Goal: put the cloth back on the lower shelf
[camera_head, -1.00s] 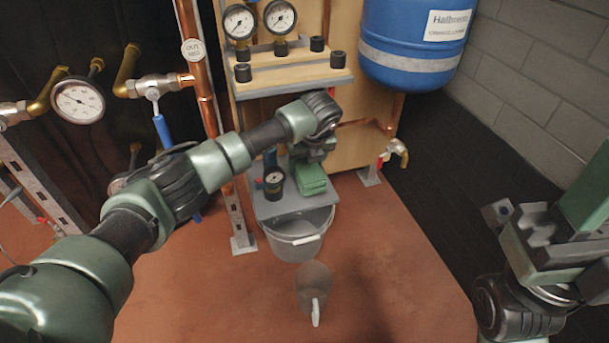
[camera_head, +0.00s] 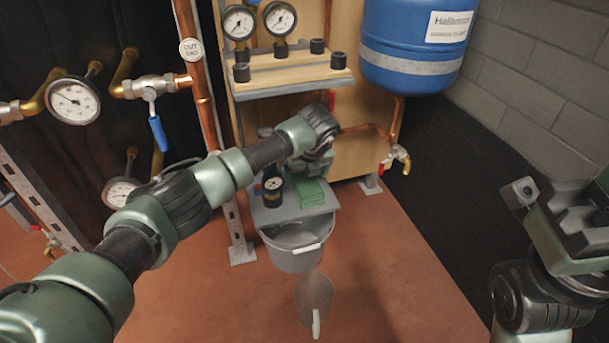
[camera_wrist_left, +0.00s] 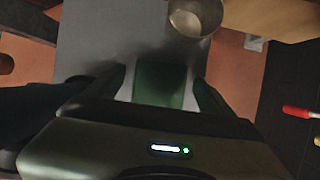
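The green cloth (camera_head: 312,193) lies folded on the right part of the grey lower shelf (camera_head: 296,213). My left gripper (camera_head: 314,170) is just above and behind the cloth in the head view, and the wrist partly hides its fingers. In the left wrist view, the cloth (camera_wrist_left: 160,85) lies between the two fingers of my left gripper (camera_wrist_left: 160,92), with strips of grey shelf showing on both sides. The left fingers are apart. My right gripper (camera_head: 568,215) is at the right edge, away from the shelf, and its jaws are not clear.
A gauge (camera_head: 273,184) stands left of the cloth on the shelf. A grey bucket (camera_head: 297,250) is below the shelf front, and a jug (camera_head: 314,295) is on the floor. A blue tank (camera_head: 415,45) hangs above right. Open floor lies right.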

